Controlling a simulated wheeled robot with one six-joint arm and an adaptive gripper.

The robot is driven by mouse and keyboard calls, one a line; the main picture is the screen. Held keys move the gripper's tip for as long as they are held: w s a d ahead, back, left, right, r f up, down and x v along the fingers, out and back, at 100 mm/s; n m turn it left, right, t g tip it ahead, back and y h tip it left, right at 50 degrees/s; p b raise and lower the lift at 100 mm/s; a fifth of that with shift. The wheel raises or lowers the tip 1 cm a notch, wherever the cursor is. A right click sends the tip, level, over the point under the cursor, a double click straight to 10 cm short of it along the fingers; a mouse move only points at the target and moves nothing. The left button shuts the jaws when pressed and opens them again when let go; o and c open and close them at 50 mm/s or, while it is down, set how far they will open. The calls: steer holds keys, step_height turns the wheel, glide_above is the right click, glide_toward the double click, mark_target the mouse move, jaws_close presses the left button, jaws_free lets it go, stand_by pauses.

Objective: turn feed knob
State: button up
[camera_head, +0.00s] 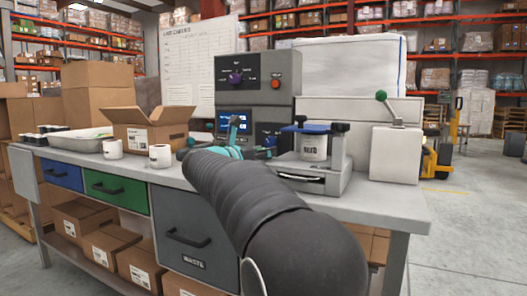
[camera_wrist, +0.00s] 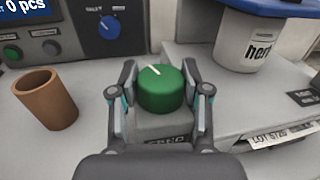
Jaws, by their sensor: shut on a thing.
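The green knob (camera_wrist: 160,90) stands on a small grey block (camera_wrist: 162,125) in the wrist view. A white line on its top points toward the far left. A dark label on the block's front is partly hidden by my gripper. My gripper (camera_wrist: 159,72) is shut on the green knob, one finger against each side. In the head view my arm hides the knob, and only a bit of my gripper's teal parts (camera_head: 229,152) shows at the bench.
A brown cup (camera_wrist: 46,99) stands left of my gripper. Behind is a panel with a blue knob (camera_wrist: 108,27) and display (camera_wrist: 27,8). Mugs (camera_head: 160,156) and an open carton (camera_head: 148,128) are on the bench's left.

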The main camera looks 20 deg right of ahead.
steer(key=m+g+h+p, duration=0.1)
steer(key=m+g, duration=0.2)
steer(key=g, duration=0.1)
steer(key=m+g+h+p, duration=0.1)
steer(key=m+g+p, duration=0.1)
steer(key=g, duration=0.3)
steer(key=shift+w+r+m, duration=0.15)
steer(key=shift+w+m, duration=0.05)
steer(key=shift+m, duration=0.4)
steer(key=shift+m+g+y+p, duration=0.4)
steer(key=shift+m+g, duration=0.7)
steer(key=shift+g, duration=0.8)
steer(key=shift+f+g, duration=0.2)
steer(key=shift+g, duration=0.1)
steer(key=shift+r+m+g+y, duration=0.1)
steer(key=shift+m+g+y, duration=0.3)
steer(key=shift+m+g, duration=0.65)
steer(key=o, duration=1.2)
steer(key=shift+c, duration=0.2)
